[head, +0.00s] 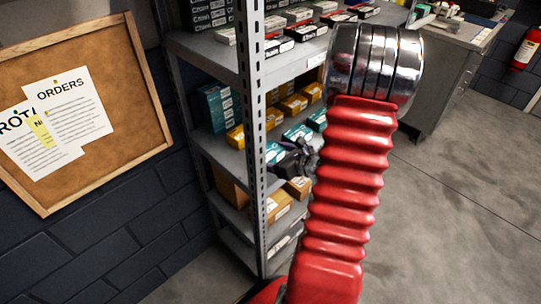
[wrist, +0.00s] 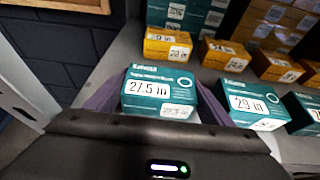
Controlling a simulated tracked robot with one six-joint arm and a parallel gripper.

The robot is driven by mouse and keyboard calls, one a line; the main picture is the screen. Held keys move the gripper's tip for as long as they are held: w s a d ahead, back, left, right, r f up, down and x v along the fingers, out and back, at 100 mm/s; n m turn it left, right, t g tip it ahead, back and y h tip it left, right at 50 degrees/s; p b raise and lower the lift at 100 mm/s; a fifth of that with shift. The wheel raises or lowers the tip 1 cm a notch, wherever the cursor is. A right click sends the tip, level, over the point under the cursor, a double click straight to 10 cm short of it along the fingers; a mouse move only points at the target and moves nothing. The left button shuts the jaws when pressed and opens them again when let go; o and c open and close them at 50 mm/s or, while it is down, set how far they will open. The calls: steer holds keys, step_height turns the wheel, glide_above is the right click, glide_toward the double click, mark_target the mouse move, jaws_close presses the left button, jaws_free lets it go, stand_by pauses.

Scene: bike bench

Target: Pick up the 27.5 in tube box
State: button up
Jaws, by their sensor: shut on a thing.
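The 27.5 in tube box (wrist: 158,88) is a teal box with a white "27.5 in" label. In the wrist view it sits between the two purple-grey fingers of my gripper (wrist: 160,92), which is shut on it. A finger lies along each side of the box. The box appears at shelf level, but I cannot tell if it touches the shelf. In the head view my gripper (head: 292,160) is a dark shape at the middle shelf, left of my red arm, and the box in it cannot be made out clearly.
A teal 29 in box (wrist: 250,103) stands close right of the gripper. Yellow boxes (wrist: 167,44) stand behind. The grey shelf upright (head: 251,130) rises left of the gripper. A corkboard (head: 125,125) hangs on the wall. The floor (head: 450,190) at right is clear.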

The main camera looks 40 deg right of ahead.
mark_target(269, 151)
steer(key=c, duration=0.5)
steer(key=shift+c, duration=0.2)
steer(key=shift+r, duration=0.2)
steer(key=shift+r, duration=4.8)
